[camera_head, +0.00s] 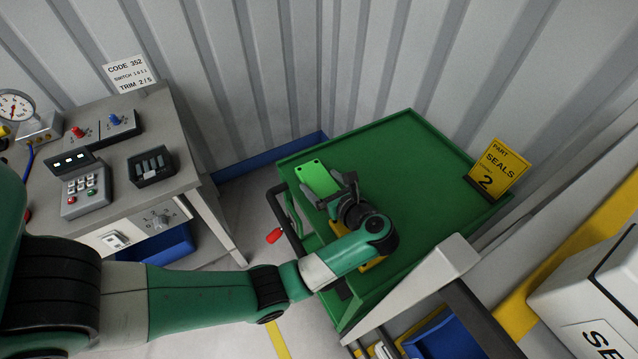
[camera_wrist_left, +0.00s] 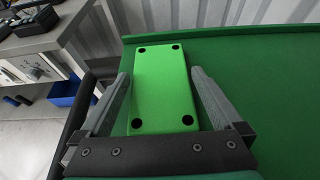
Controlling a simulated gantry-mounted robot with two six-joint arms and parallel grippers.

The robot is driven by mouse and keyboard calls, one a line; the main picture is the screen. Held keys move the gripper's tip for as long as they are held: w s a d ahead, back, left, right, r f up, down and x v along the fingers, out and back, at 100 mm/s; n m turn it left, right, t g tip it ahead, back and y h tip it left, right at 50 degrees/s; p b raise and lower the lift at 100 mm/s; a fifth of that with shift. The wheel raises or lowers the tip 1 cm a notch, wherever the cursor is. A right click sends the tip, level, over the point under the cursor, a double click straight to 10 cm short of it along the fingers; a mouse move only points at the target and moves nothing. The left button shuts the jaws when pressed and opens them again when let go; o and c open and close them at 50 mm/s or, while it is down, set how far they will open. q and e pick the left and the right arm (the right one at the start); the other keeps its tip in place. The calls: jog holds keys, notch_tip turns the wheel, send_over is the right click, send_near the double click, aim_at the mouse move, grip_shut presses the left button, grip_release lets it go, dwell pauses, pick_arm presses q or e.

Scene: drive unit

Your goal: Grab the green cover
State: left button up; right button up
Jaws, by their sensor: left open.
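The green cover (camera_head: 317,178) is a bright green flat rectangular plate near the left side of the dark green table top (camera_head: 425,150). In the left wrist view the cover (camera_wrist_left: 161,88) shows a dark hole at each corner. My left gripper (camera_head: 336,189) is open at the cover's near end. In the left wrist view its fingers (camera_wrist_left: 160,88) stand on either side of the cover, with a gap on both sides. Whether the cover rests flat on the table or on something is hard to tell. My right gripper is not seen.
A yellow "PART SEALS" sign (camera_head: 497,168) stands at the table's right edge. A grey bench (camera_head: 180,165) with switches, a keypad and a gauge stands at left. A red-ended handle (camera_head: 274,236) sticks out beside the table.

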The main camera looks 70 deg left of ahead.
aim_at(318, 179)
pick_arm(q)
jog(key=x, duration=0.2)
jog(key=shift+s+a+f, duration=0.1)
jog(key=shift+a, duration=0.25)
jog(key=shift+d, duration=0.1)
jog(key=shift+c, duration=0.4)
jog(key=c, duration=1.1)
notch_tip(318, 179, up, 9)
jog(key=p, duration=0.3)
jog(key=shift+c, duration=0.2)
jog(key=shift+r+p, duration=0.3)
jog(key=shift+r, duration=0.25)
